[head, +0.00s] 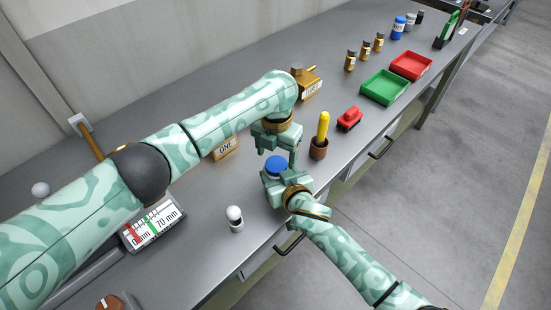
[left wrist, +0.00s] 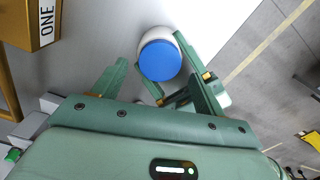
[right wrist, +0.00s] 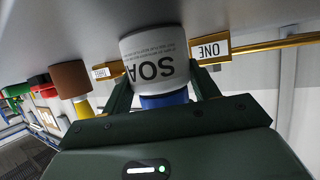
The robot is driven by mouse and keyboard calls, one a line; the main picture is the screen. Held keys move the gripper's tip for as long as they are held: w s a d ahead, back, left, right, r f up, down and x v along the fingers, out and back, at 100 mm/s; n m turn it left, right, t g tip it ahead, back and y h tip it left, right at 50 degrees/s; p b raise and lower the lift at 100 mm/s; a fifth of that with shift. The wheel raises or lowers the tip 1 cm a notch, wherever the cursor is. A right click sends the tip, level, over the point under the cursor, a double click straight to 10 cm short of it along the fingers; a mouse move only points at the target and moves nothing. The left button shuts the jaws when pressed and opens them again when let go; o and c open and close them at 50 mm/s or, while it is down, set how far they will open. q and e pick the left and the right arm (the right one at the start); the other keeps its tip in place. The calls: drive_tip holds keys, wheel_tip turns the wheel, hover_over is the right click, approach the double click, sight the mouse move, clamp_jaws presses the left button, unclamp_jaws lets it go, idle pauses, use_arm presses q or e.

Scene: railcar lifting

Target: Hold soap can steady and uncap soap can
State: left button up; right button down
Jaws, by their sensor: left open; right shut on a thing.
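The soap can is a white cylinder with a blue cap (head: 276,164) on top; its label (right wrist: 155,62) reads "SOA" in the right wrist view. It stands upright near the bench's front edge. My right gripper (right wrist: 162,92) is shut around the can from the front. My left gripper (head: 281,154) is open above and just behind the cap, pointing down. In the left wrist view the cap (left wrist: 160,60) lies between its spread fingers, nearer the right-hand one; I cannot tell if they touch it. The can's body is mostly hidden in the head view.
A brown pot (head: 318,151) with a yellow item stands close to the right of the can. A white-topped item (head: 235,219), a gauge board (head: 152,226) and a "ONE" box (head: 225,148) are to the left. Red and green trays (head: 385,88) lie farther right.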

sight(276, 164)
use_arm(q)
drive_tip(key=shift+r, duration=0.7)
drive_tip(key=shift+c, duration=0.2)
drive_tip(key=shift+w+a+r, duration=0.15)
drive_tip(key=shift+w+r, duration=0.15)
drive_tip(key=shift+r, duration=0.25)
drive_tip(key=shift+w+a+r, duration=0.1)
drive_tip(key=shift+w+r, duration=0.2)
drive_tip(key=shift+r, duration=0.2)
drive_tip(key=n, duration=0.2)
drive_tip(key=r+n, duration=0.1)
drive_tip(key=n, duration=0.1)
drive_tip(key=shift+s+r, duration=0.1)
drive_tip(key=shift+r, duration=0.05)
drive_tip(key=n, duration=0.3)
drive_tip(key=s+n, duration=0.1)
drive_tip(key=n, duration=0.1)
drive_tip(key=shift+d, duration=0.25)
drive_tip(key=shift+n, duration=0.4)
drive_tip(key=shift+f, duration=0.45)
wheel_tip(276, 164, down, 7)
